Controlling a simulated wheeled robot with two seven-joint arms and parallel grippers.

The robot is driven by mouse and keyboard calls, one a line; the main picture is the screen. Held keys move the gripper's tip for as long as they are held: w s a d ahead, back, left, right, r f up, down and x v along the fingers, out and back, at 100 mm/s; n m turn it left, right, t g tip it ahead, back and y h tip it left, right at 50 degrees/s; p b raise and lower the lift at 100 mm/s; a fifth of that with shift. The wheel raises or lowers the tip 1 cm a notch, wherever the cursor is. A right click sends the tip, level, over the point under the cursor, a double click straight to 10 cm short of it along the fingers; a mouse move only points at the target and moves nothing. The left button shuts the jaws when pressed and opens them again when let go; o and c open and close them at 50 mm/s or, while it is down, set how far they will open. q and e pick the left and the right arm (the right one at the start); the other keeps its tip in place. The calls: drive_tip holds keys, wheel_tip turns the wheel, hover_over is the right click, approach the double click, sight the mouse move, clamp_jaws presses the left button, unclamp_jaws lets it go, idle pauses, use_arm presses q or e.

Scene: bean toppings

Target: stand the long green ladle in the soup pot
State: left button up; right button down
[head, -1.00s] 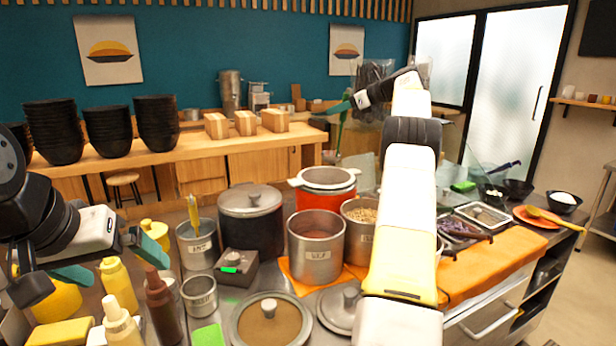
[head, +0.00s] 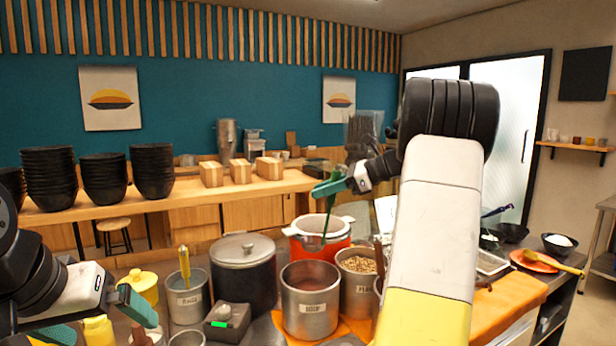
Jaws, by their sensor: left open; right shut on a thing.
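The long green ladle (head: 328,215) hangs roughly upright, bowl end down, from my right gripper (head: 334,187), which is shut on its upper part. Its bowl shows in front of the orange pot's opening, up and behind the soup pot in the picture; I cannot tell its exact depth. My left gripper (head: 92,319) is open and empty at the lower left.
The orange pot (head: 335,243) with a white rim stands behind the soup pot. A lidded dark pot (head: 243,278) is to its left, a bean container (head: 358,285) to its right. A grey box with a green light (head: 226,321) and a can (head: 187,297) holding a yellow-handled utensil stand further left.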

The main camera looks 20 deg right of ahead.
drive_tip(key=s+a+f, duration=0.1)
drive_tip(key=s+a, duration=0.2)
drive_tip(key=s, duration=0.1)
wheel_tip(320, 180, down, 18)
drive_tip(key=shift+r+n, duration=0.2)
drive_tip(key=shift+n, duration=0.1)
idle(0.8)
drive_tip(key=shift+s+d, duration=0.1)
drive_tip(key=shift+s, duration=0.2)
drive_tip(key=shift+s+d+f, duration=0.3)
drive_tip(key=shift+s+d, duration=0.05)
drive_tip(key=shift+s, duration=0.35)
idle(0.3)
drive_tip(key=c, duration=1.1)
unclamp_jaws()
